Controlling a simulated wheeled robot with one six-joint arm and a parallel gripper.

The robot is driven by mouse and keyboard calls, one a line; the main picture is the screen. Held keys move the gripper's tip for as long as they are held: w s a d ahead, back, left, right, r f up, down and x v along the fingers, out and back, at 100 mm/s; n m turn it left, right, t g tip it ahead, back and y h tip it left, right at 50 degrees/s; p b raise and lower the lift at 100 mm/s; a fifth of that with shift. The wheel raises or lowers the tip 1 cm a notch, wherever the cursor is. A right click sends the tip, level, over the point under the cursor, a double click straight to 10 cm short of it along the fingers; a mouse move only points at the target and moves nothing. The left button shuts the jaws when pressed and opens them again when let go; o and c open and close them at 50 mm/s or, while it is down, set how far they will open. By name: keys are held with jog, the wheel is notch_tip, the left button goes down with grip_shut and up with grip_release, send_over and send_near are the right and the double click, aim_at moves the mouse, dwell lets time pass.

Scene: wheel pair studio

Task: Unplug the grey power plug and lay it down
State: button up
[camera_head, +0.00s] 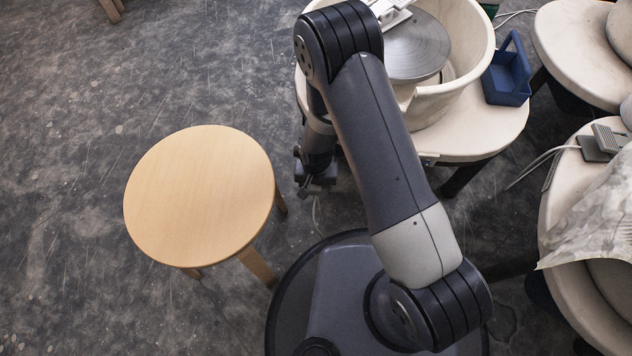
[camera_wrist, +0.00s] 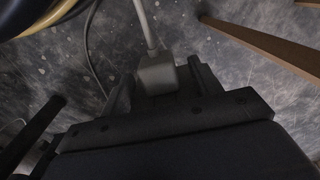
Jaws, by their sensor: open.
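The grey power plug (camera_wrist: 156,74) shows in the wrist view, with its pale cable (camera_wrist: 146,24) running up to the top edge. My gripper (camera_wrist: 163,84) is open, with one finger to the left of the plug and one to the right. I cannot tell whether either finger touches it. The plug's lower end and any socket are hidden by my gripper. In the head view my gripper (camera_head: 317,181) is low between the stool and the pottery wheel, and the plug cannot be made out there.
A dark cable (camera_wrist: 91,45) runs left of the plug.

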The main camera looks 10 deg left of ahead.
jog(key=shift+c, duration=0.2)
jog(key=c, duration=1.1)
